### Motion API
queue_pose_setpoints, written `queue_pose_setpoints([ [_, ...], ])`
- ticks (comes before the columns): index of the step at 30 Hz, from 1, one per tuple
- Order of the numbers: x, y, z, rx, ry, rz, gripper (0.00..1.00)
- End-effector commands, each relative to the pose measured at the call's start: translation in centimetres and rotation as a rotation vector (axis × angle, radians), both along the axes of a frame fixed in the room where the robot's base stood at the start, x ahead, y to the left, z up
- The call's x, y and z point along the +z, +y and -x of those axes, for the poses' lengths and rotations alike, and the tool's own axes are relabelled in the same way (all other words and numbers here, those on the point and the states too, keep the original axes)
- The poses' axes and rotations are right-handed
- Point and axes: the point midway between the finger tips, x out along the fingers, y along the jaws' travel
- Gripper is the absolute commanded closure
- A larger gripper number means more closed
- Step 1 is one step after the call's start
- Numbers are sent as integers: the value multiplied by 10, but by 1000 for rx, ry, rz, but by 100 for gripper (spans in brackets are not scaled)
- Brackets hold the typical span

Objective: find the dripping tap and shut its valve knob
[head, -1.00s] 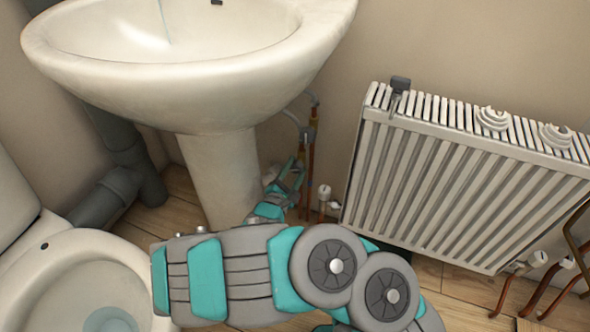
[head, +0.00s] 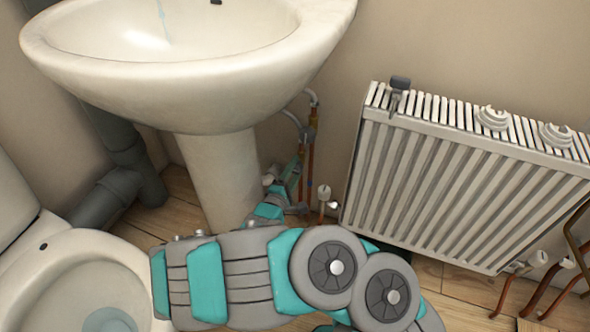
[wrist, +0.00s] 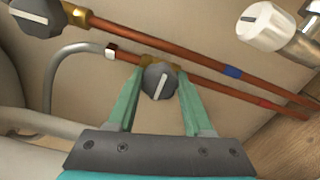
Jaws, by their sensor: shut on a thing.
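A thin bluish water stream (head: 161,14) falls into the white basin (head: 190,105); the tap above is out of frame. Under the basin, my gripper (head: 292,182) reaches the pipes beside the pedestal. In the wrist view, my gripper (wrist: 160,88) has its teal fingers shut on both sides of a dark grey valve knob (wrist: 160,80). The knob's white line lies across its copper pipe, which carries a red band (wrist: 265,103). A second dark knob (wrist: 35,14) sits on the blue-banded pipe (wrist: 232,71), its line roughly along the pipe.
A white radiator (head: 450,175) hangs on the right, with a white valve (head: 324,192) at its lower left, also in the wrist view (wrist: 262,26). The pedestal (head: 222,175) stands left of my gripper. A toilet (head: 75,270) and grey drain pipe (head: 125,185) are further left.

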Motion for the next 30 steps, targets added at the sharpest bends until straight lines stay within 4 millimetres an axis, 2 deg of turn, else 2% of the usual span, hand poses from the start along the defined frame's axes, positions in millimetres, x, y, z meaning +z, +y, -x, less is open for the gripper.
queue_pose_setpoints([
  [10, -2, -1, 0, -3, 3, -4, 100],
  [11, -2, -1, 0, -3, 3, -4, 47],
  [18, -1, -1, 0, -1, 1, -3, 20],
  [30, 0, 3, 6, 1, 1, -1, 19],
])
